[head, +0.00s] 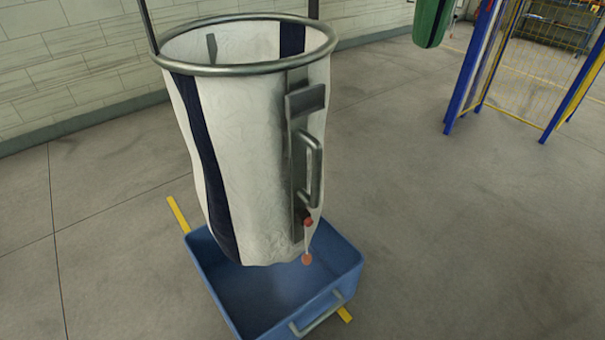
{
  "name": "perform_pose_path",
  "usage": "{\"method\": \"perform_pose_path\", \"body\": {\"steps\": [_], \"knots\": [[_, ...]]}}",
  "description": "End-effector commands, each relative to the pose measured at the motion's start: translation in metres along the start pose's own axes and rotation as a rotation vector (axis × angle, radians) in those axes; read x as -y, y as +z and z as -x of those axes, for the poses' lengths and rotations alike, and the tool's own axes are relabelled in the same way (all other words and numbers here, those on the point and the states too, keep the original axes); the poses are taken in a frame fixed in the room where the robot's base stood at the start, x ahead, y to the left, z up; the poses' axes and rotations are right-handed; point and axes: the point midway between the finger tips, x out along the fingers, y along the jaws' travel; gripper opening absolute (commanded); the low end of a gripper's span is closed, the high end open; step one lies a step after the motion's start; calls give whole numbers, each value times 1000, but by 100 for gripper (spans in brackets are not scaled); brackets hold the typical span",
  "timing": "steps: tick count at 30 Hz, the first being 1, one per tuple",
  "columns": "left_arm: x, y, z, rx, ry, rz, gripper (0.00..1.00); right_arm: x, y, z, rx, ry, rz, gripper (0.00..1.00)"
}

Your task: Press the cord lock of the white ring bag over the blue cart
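The white ring bag (245,150) hangs open at its top from a grey metal ring (250,68), with dark blue stripes down its sides. A grey strap with a metal handle (315,168) runs down its right side. Near the strap's lower end is a small red cord lock (307,222), with a short cord running down to an orange-red ball (307,259). The blue cart (215,272) stands on the floor below the bag and looks empty where its inside shows. The bag's bottom hides part of the cart. Neither of my grippers is in view.
Two dark hanger bars (149,25) rise from the ring. Yellow floor marks (178,213) lie by the cart. A green bag (432,22) hangs at the upper right near a blue-and-yellow mesh frame (465,70). The floor right of the cart is clear; a pale wall stands behind.

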Motion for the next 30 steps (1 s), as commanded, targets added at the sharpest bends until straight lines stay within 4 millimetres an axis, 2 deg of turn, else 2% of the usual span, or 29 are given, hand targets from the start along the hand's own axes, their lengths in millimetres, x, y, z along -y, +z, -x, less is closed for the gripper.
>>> {"method": "perform_pose_path", "body": {"steps": [1, 7, 30], "knots": [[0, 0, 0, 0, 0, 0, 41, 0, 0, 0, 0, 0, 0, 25], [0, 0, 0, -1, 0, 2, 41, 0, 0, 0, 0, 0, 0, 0], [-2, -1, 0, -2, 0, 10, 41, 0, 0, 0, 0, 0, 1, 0]]}}
